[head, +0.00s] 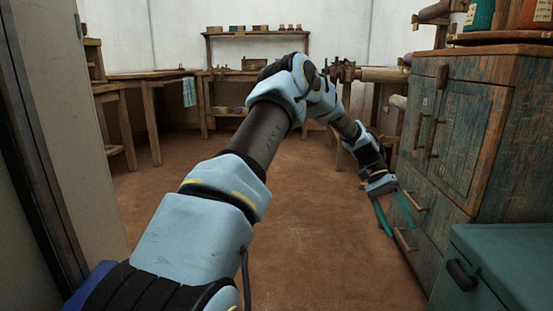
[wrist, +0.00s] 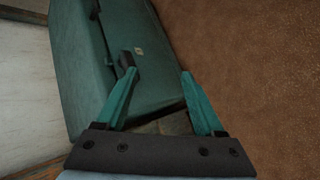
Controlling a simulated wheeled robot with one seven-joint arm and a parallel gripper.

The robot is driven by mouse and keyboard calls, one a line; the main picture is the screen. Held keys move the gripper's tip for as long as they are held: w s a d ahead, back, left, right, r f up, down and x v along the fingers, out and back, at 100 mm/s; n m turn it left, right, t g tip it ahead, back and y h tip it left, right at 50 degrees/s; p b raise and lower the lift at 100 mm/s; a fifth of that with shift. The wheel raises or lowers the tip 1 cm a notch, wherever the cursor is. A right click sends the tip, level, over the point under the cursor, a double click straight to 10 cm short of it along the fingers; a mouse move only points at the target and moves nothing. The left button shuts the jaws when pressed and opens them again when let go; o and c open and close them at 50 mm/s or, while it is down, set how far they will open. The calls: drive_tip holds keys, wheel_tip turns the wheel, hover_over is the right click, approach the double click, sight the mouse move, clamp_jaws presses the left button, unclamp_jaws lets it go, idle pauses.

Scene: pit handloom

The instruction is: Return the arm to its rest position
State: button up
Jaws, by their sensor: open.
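My arm stretches out across the middle of the head view and bends down at the right. My gripper (head: 400,231) hangs at its end, in front of the drawers of the worn blue-green wooden cabinet (head: 465,130). In the wrist view my gripper (wrist: 158,80) shows two teal fingers spread apart with nothing between them. Beyond the fingers in that view is a teal box-like cabinet (wrist: 85,60) with a dark handle.
The teal cabinet also stands at the lower right of the head view (head: 500,265). A pale panel (head: 75,110) rises close on the left. Wooden tables and a shelf (head: 255,34) line the back. The brown floor (head: 305,215) is clear in the middle.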

drive_tip(key=s+a+r+n+t+y+p, duration=0.1)
drive_tip(key=s+a+r+n+t, duration=0.2)
drive_tip(key=a, duration=1)
drive_tip(key=s+a+r+n+t+y+p, duration=0.1)
drive_tip(key=s+a+r+n+t+p, duration=0.2)
drive_tip(key=a, duration=0.9)
drive_tip(key=s+a+r+n+t+y, duration=0.1)
drive_tip(key=s+a+r+n+t, duration=0.2)
drive_tip(key=a, duration=1)
wheel_tip(320, 180, up, 39)
drive_tip(key=t+p, duration=0.1)
drive_tip(key=p, duration=3.7)
drive_tip(key=shift+m, duration=0.4)
drive_tip(key=shift+a, duration=0.1)
drive_tip(key=shift+c, duration=0.2)
